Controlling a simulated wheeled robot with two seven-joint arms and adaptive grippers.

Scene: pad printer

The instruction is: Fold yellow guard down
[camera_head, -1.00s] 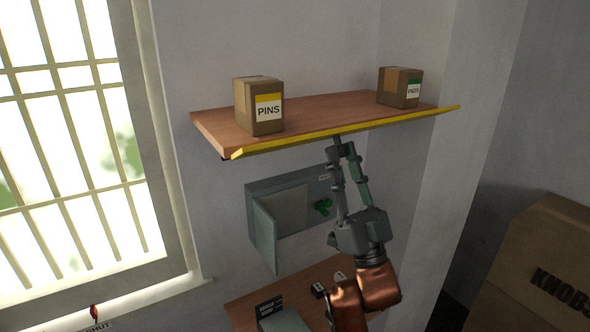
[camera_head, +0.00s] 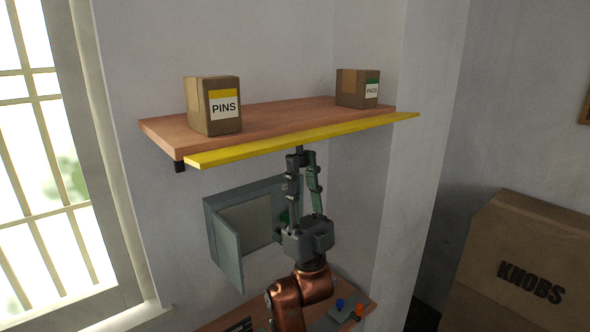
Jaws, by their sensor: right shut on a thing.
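The yellow guard (camera_head: 350,131) is a long strip along the front edge of the wooden wall shelf (camera_head: 290,115). Its broad yellow face shows, tilted toward me, and it runs the shelf's whole length. My right gripper (camera_head: 300,153) comes up from below, with its fingertips at the lower edge of the guard near the middle. The fingers are closed together on the guard; the exact contact is partly hidden beneath it. My left gripper is not in view.
A PINS box (camera_head: 212,107) and a smaller PADS box (camera_head: 357,88) stand on the shelf. Below hangs a grey cabinet (camera_head: 228,240) with its door open. A large KNOBS box (camera_head: 520,265) stands at right. A barred window (camera_head: 50,190) is at left.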

